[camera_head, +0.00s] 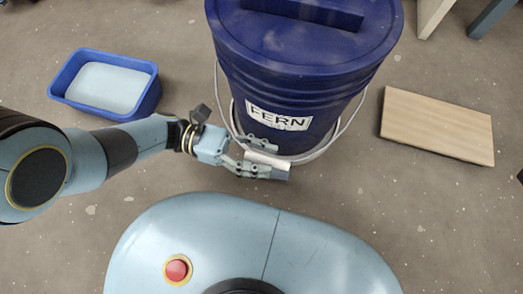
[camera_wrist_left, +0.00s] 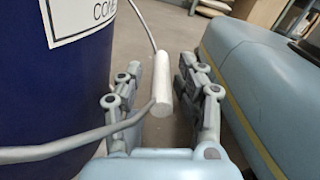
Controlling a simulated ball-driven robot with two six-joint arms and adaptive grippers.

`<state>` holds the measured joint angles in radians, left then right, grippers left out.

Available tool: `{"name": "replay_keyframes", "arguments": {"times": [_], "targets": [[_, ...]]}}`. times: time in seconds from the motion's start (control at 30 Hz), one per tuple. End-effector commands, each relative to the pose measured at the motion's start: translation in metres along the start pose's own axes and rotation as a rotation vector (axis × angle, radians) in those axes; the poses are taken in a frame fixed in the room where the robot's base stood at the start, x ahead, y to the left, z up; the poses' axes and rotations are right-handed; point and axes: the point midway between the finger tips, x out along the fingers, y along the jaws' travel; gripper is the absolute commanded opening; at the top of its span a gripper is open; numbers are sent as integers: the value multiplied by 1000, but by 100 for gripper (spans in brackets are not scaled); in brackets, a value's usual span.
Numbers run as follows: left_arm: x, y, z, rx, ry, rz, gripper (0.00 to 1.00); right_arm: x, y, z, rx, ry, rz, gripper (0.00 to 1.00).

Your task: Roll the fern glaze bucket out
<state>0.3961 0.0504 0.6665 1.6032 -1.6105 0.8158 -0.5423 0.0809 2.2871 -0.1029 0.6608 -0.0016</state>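The fern glaze bucket (camera_head: 300,75) is dark blue with a lid and a white label reading FERN (camera_head: 278,119). It stands upright in front of me, and a pale rim shows at its base. Its wire handle (camera_head: 349,122) hangs down on my side with a white grip (camera_head: 268,160). My left gripper (camera_head: 272,159) is open at the bucket's near lower side, its fingers on either side of the grip. In the left wrist view the white grip (camera_wrist_left: 162,85) lies between the spread fingers, with a gap to each. My right gripper is out of view.
A blue tub (camera_head: 153,98) with pale contents sits on the floor to the left. A wooden board (camera_head: 437,124) lies to the right of the bucket. Furniture legs (camera_head: 430,16) stand at the top right. Bare floor lies between the bucket and my base.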

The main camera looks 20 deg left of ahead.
Motion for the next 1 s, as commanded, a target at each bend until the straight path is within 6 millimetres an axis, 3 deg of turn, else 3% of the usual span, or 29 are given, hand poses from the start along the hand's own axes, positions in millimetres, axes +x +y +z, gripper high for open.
{"name": "replay_keyframes", "arguments": {"times": [0.53, 1.0], "targets": [[-73, 1, 0, -1, 3, 1, 41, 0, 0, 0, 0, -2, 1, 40], [-80, 0, 0, 1, 1, 1, 41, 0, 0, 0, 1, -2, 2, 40]]}}
